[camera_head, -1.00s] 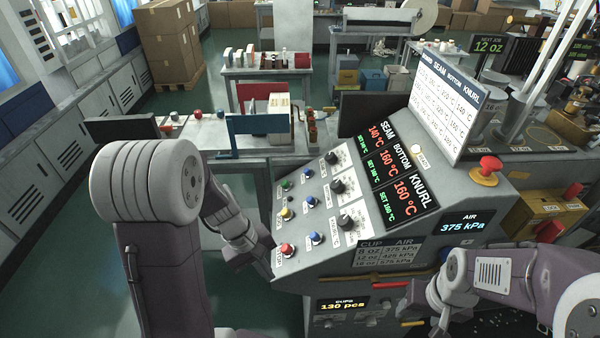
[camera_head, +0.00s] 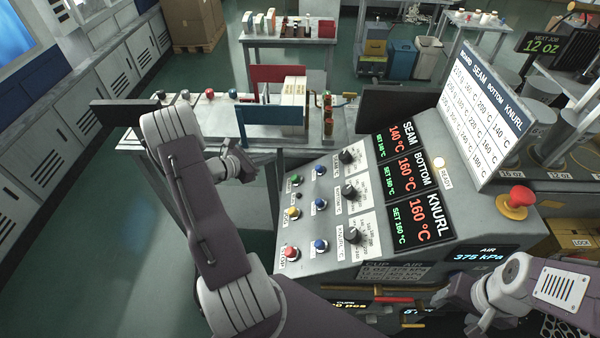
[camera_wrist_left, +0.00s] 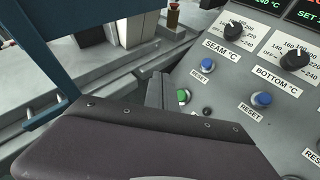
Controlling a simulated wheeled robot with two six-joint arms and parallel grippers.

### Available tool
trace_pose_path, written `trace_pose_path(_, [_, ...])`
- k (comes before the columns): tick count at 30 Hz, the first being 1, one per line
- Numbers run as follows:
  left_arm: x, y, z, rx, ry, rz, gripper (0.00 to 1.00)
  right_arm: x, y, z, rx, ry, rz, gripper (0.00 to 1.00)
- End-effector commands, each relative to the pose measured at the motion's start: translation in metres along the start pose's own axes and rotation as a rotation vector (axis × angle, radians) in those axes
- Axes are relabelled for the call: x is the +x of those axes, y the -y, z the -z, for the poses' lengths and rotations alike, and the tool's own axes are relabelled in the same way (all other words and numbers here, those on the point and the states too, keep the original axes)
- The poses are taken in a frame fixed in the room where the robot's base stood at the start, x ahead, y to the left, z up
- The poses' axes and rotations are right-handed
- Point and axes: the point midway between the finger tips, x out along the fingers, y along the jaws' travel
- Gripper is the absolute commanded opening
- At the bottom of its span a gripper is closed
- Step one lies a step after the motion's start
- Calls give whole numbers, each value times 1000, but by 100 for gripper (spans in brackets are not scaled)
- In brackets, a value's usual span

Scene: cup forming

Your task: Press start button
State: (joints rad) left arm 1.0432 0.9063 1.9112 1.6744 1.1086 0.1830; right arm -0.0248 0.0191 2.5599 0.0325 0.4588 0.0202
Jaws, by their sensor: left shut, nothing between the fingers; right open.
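A green button (camera_head: 295,180) sits at the upper left of the sloped control panel (camera_head: 325,235). It also shows in the left wrist view (camera_wrist_left: 183,96), just past the edge of a dark part of my arm. Its label is too small to read. My left gripper (camera_head: 245,168) is shut and empty, a short way left of the green button and apart from it. A yellow button (camera_head: 294,213) and a red button (camera_head: 292,253) sit below the green one. My right gripper (camera_head: 462,310) is open and empty, low at the machine's front right.
Blue buttons (camera_head: 320,204) and black knobs (camera_head: 350,192) stand close right of the green button. A red mushroom button (camera_head: 520,197) is on the right. A bench with a blue panel (camera_head: 270,119) lies behind my left gripper. The floor at left is clear.

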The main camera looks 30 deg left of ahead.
Motion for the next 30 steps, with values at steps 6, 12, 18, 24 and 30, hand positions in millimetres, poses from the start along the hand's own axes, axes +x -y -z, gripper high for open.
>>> trace_pose_path(6, [0, 0, 0, -1, 1, -2, 0, 0, 0, 0, 0, 0, 0, 61])
trace_pose_path(12, [6, 4, 6, -1, 0, 1, 0, 6, 0, -1, 0, 0, 0, 61])
trace_pose_path(18, [27, 19, 22, -1, -1, 4, 0, 25, 0, -3, 0, 0, 0, 61])
trace_pose_path(24, [46, 34, 36, 0, -1, 3, 0, 41, -1, -4, 0, 0, 0, 61])
trace_pose_path(30, [59, 43, 45, 1, -1, 1, 0, 57, -1, -6, 0, 0, 0, 61])
